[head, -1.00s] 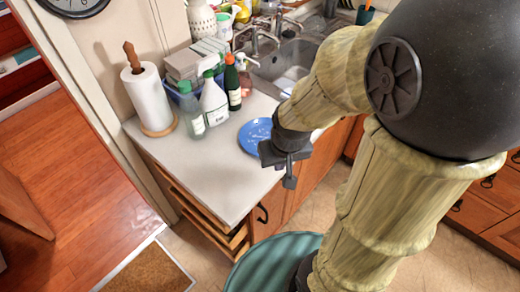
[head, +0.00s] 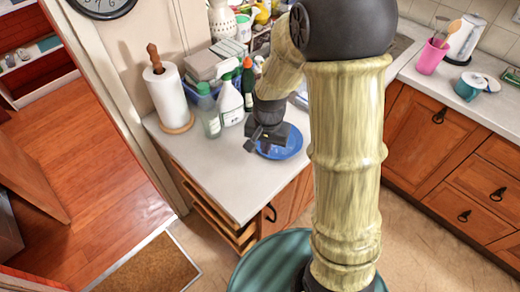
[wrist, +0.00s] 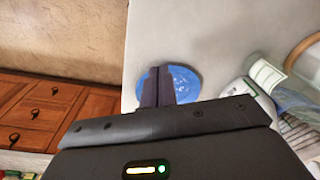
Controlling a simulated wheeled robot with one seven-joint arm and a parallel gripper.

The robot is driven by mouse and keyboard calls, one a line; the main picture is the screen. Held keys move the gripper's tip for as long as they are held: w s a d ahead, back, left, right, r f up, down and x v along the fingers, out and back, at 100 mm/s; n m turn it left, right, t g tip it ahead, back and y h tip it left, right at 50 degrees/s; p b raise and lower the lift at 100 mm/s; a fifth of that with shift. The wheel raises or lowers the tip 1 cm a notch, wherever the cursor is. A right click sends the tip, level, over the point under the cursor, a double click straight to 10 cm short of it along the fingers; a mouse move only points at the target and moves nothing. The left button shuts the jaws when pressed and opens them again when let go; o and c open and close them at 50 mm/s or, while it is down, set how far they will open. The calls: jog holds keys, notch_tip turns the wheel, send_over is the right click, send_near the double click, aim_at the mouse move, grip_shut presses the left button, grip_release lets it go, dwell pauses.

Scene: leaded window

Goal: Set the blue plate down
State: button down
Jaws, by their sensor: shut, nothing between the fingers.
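The blue plate (head: 292,146) lies flat on the light grey counter, close to its front edge. It also shows in the wrist view (wrist: 185,84), partly covered by my fingers. My gripper (head: 252,146) is shut and empty. In the head view it overlaps the left side of the plate. In the wrist view the closed fingers (wrist: 158,84) point across the plate. I cannot tell how high they are above it, or whether they touch it.
A spray bottle (head: 229,101), a green bottle (head: 210,117) and a paper towel roll (head: 167,97) stand behind and left of the plate. The counter (head: 222,178) is clear in front of them. A pink cup (head: 431,56) stands on the right counter.

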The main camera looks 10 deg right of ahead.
aim_at(260, 161)
jog(key=w+a+f+m, duration=0.1)
jog(key=w+a+f+m+p, duration=0.1)
jog(key=w+a, duration=0.1)
jog(key=shift+w+a+f+m+g, duration=0.1)
jog(key=shift+a+f+m+g, duration=0.1)
jog(key=shift+m+g, duration=0.2)
notch_tip(260, 161, down, 10)
jog(key=p, duration=0.2)
jog(key=shift+r+p, duration=0.1)
jog(key=shift+p, duration=0.25)
jog(key=w+d+p, duration=0.2)
jog(key=shift+w+d, duration=0.2)
jog(key=shift+w, duration=0.1)
jog(key=shift+w+d, duration=0.15)
jog(key=shift+w, duration=0.1)
